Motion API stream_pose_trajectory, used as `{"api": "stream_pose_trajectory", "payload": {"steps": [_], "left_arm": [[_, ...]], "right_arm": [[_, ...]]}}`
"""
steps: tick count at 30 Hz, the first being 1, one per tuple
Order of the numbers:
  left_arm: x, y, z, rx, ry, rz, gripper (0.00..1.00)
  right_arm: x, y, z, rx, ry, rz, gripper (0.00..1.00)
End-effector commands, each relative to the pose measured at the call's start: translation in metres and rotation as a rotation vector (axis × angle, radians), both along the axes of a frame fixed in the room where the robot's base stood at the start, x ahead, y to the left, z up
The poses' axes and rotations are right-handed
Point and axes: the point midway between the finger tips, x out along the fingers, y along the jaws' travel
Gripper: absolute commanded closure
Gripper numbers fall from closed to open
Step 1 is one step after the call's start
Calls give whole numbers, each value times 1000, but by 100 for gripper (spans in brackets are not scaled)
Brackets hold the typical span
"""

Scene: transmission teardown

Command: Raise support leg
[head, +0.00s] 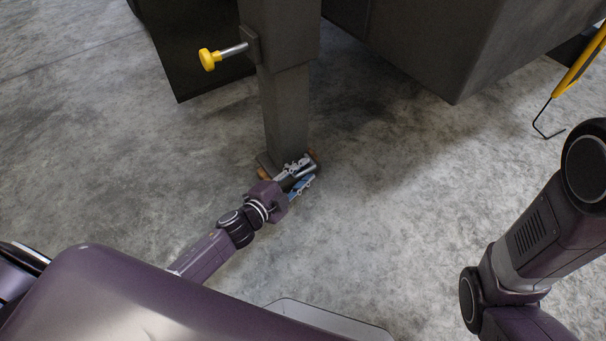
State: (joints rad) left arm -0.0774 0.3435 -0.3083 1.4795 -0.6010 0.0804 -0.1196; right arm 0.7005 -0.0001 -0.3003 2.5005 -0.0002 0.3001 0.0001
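The support leg (286,115) is a grey square post. It runs down from a wider dark sleeve (281,35) to a small foot with brownish-orange ends (314,157) on the floor. A yellow knob (209,59) on a metal pin sticks out of the sleeve's left side. My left gripper (302,177) is low at the foot, in front of the post. Its two fingers look apart, and the nearer one has a bluish face. The upper finger overlaps the foot and hides part of it; contact is unclear. My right gripper is out of view.
A large dark box-shaped body (450,45) overhangs at upper right, and a dark panel (205,85) stands behind the leg at left. A yellow tool with a bent black rod (580,65) is at far right. The concrete floor (110,160) is clear around the leg.

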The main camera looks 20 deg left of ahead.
Motion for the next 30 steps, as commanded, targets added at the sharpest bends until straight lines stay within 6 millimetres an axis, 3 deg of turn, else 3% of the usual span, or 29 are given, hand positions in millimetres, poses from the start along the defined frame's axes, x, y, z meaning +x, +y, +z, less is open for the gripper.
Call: {"api": "stream_pose_trajectory", "payload": {"steps": [6,14,30], "left_arm": [[0,0,0,1,1,0,73],[0,0,0,1,1,0,100],[-1,4,8,-2,3,0,100]], "right_arm": [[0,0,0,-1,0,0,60],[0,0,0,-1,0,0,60],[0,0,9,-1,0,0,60]]}}
